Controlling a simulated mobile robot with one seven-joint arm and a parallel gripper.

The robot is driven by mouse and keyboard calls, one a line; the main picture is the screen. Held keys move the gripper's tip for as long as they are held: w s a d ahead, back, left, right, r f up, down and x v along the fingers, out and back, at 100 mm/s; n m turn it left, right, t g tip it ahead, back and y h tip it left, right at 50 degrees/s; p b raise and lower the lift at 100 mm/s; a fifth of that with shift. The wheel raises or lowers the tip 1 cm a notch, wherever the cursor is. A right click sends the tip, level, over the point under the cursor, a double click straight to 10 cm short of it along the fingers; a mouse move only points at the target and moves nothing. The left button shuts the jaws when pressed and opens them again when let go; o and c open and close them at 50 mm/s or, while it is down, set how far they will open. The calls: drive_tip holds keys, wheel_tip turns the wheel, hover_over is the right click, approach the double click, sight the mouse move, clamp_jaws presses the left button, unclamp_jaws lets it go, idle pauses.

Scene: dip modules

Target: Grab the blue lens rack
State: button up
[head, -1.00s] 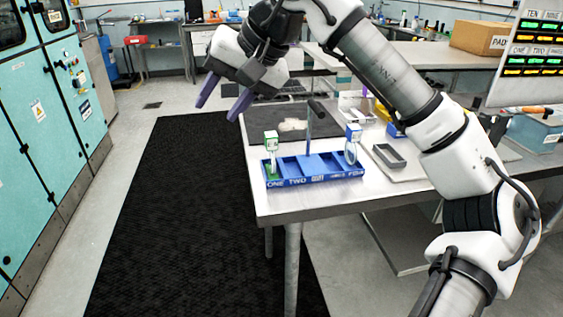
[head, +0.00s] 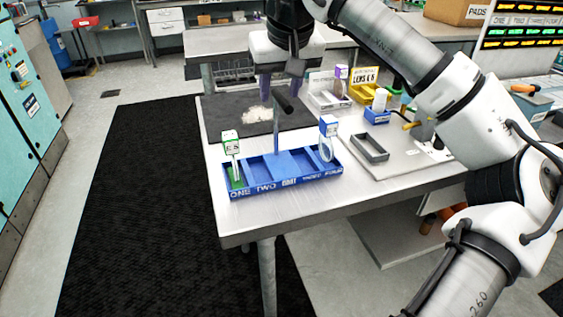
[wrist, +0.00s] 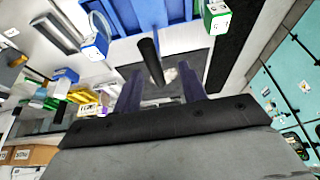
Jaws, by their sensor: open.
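The blue lens rack (head: 282,188) is a long tray with compartments labelled ONE, TWO and FOUR along its front. It stands near the table's front left. A thin upright post with a black grip (head: 284,103) rises from its middle. A green-and-white tagged piece (head: 231,143) is in the left end and a blue-and-white one (head: 328,125) in the right end. My gripper (head: 284,99) is open and empty, fingers down, around or just behind the grip's top. In the wrist view the black grip (wrist: 150,60) appears between my open fingers (wrist: 160,78), and the rack (wrist: 172,42) lies beyond.
A dark mat (head: 222,118) lies behind the rack, with a pale crumpled item (head: 258,115) on it. A grey empty tray (head: 370,148) is to the right. A white holder (head: 325,100), a yellow bin (head: 363,90) and a small blue bin (head: 377,116) stand at the back right.

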drive_tip(key=p+x, duration=0.1)
drive_tip(key=x, duration=0.5)
drive_tip(key=shift+d, duration=0.3)
drive_tip(key=shift+w, duration=0.1)
clamp_jaws()
drive_tip(key=shift+r, duration=0.1)
